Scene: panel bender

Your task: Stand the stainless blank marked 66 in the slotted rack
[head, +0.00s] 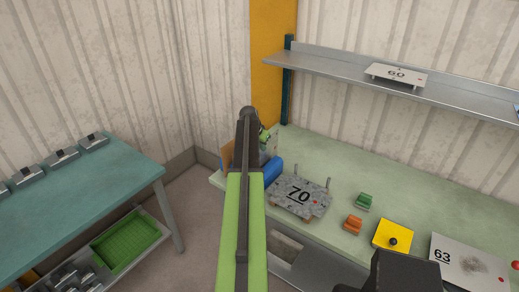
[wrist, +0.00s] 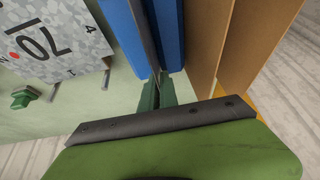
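The blue slotted rack (head: 273,171) stands at the left end of the pale green bench, and its blue bars (wrist: 170,30) fill the top middle of the wrist view. A thin grey sheet (wrist: 141,32) stands on edge between the bars, seen nearly edge-on. Its marking is not visible, so I cannot confirm it is the blank marked 66. My gripper (wrist: 157,92) has its dark green fingers close together on the sheet's near edge. In the head view my arm hides much of the rack and the gripper.
A speckled plate marked 70 (head: 290,194) lies right of the rack. Brown boards (wrist: 265,45) stand beside the rack. Green (head: 364,201) and orange (head: 353,224) blocks, a yellow plate (head: 385,233) and plate 63 (head: 456,270) lie further right. Plate 60 (head: 386,72) is on the shelf (head: 340,64).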

